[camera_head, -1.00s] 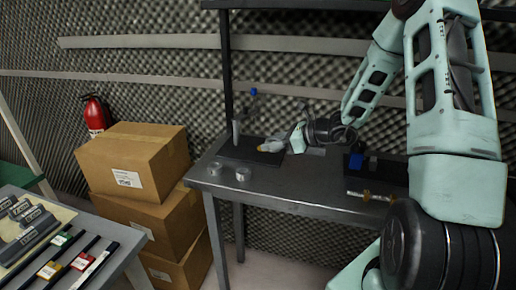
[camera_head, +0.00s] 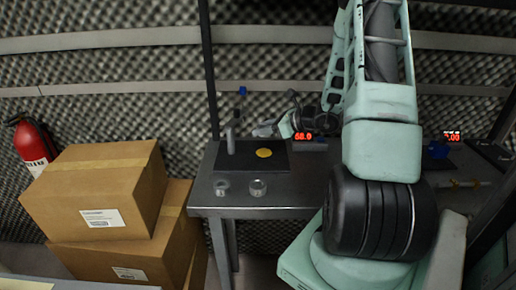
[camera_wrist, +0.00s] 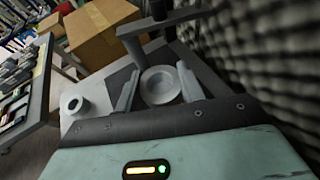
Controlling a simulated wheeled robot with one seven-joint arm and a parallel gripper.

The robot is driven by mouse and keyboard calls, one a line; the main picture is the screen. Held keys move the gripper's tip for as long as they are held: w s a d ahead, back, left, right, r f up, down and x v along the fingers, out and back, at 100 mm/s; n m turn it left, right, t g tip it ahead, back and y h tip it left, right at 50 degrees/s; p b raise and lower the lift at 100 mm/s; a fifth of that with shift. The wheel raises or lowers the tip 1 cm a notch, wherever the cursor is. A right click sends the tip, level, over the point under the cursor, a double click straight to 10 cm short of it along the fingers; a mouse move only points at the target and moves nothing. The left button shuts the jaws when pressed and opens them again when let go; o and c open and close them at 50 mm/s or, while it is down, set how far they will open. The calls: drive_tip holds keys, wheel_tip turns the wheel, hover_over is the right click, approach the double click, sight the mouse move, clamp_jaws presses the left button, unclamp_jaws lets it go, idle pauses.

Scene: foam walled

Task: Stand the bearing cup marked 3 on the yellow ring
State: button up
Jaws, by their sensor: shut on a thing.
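The yellow ring (camera_head: 264,153) shows as a flat yellow disc on a dark mat (camera_head: 230,158) on the grey bench. My gripper (camera_head: 266,130) is behind and above it in the head view. In the wrist view my gripper (camera_wrist: 160,88) is shut on a pale round bearing cup (camera_wrist: 160,86) with a wide rim, between its two fingers. Two more grey cups, a left one (camera_head: 222,187) and a right one (camera_head: 257,188), stand near the bench's front edge. One loose cup (camera_wrist: 74,105) also shows in the wrist view. No marks on the cups are readable.
A stand with an upright post and blue knob (camera_head: 242,91) rises at the mat's left. A red display (camera_head: 303,136) is just right of my gripper. Cardboard boxes (camera_head: 100,190) are stacked left of the bench. A foam wall is close behind.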

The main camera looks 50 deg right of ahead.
sight(264, 153)
drive_tip(key=shift+f, duration=3.6)
drive_tip(key=shift+f, duration=0.1)
drive_tip(key=o, duration=1)
drive_tip(key=shift+o, duration=0.2)
